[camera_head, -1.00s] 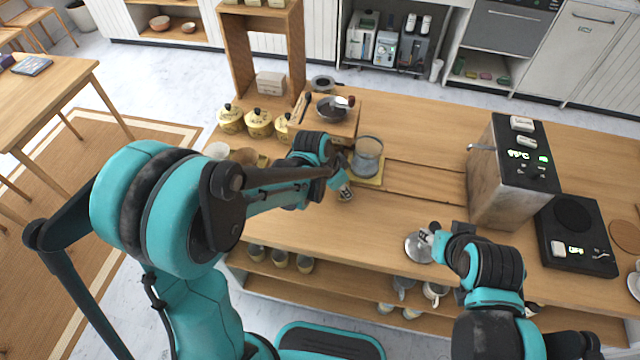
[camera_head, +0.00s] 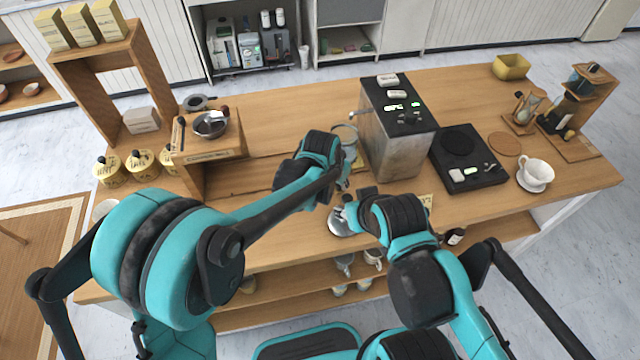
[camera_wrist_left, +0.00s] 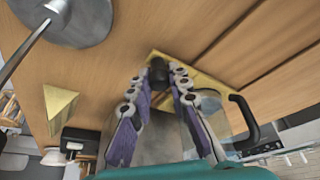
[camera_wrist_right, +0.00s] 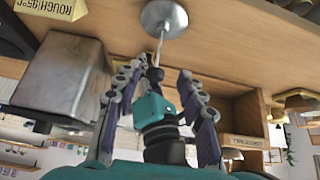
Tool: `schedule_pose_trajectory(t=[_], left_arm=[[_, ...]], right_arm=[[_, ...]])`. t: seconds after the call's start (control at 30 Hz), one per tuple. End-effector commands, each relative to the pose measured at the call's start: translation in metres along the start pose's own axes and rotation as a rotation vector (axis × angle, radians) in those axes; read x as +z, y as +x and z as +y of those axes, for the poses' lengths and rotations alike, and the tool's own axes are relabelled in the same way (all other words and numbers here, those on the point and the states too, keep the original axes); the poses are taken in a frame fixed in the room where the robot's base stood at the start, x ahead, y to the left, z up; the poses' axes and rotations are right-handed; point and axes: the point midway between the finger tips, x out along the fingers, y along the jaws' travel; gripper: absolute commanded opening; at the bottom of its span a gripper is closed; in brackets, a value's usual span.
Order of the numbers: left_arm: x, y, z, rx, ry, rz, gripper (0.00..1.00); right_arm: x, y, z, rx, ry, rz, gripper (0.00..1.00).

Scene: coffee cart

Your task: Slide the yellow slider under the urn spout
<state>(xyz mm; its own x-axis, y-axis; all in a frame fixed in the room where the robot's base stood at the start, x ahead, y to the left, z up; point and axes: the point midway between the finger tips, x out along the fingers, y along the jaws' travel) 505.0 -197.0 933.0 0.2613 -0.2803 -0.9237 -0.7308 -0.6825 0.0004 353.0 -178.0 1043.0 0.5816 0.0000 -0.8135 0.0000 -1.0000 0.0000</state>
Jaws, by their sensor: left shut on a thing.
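The yellow slider (camera_head: 359,160) carries a clear glass jug (camera_head: 345,137) and sits on the counter rail, close to the left face of the metal urn (camera_head: 392,145). The urn's spout (camera_head: 360,113) sticks out left, near the jug's top; exact alignment is unclear. My left gripper (camera_head: 343,186) is shut on the slider's black knob (camera_wrist_left: 158,68). The slider plate (camera_wrist_left: 205,85) and the jug's black handle (camera_wrist_left: 245,115) show in the left wrist view. My right gripper (camera_wrist_right: 155,82) looks open, with its fingers apart, near a silver disc (camera_wrist_right: 165,17) with a thin rod.
A black scale (camera_head: 467,160) and a white cup (camera_head: 535,172) stand right of the urn. A wooden stand with a metal bowl (camera_head: 210,124) and yellow tins (camera_head: 143,165) stand left. The rail left of the slider is clear. My two wrists are close together.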

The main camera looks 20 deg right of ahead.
Motion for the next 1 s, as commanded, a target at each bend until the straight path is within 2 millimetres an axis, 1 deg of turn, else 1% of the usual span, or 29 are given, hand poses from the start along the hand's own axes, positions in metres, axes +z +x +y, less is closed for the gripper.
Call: schedule_pose_trajectory(t=[0.03, 0.2, 0.63, 0.67, 0.7, 0.73, 1.0], left_arm=[[-0.003, 0.002, 0.004, 0.001, 0.002, -0.002, 0.0], [-0.009, 0.004, 0.011, 0.0, 0.001, -0.002, 0.0], [-0.013, 0.005, 0.014, 0.004, 0.001, 0.002, 0.0], [-0.013, 0.005, 0.014, 0.004, 0.001, 0.002, 0.26], [-0.013, 0.005, 0.014, 0.003, 0.001, 0.002, 0.36], [-0.012, 0.005, 0.014, 0.003, 0.001, 0.002, 0.39], [-0.012, 0.004, 0.013, 0.001, 0.0, 0.0, 0.39]], right_arm=[[0.0, 0.0, 0.0, 0.0, 0.0, 0.0, 0.4], [0.0, 0.0, 0.0, 0.0, 0.0, 0.0, 0.4], [0.0, 0.0, 0.0, 0.0, 0.0, 0.0, 0.4], [0.0, 0.0, 0.0, 0.0, 0.0, 0.0, 0.4], [0.0, 0.0, 0.0, 0.0, 0.0, 0.0, 0.4], [0.0, 0.0, 0.0, 0.0, 0.0, 0.0, 0.4], [0.0, 0.0, 0.0, 0.0, 0.0, 0.0, 0.4]])
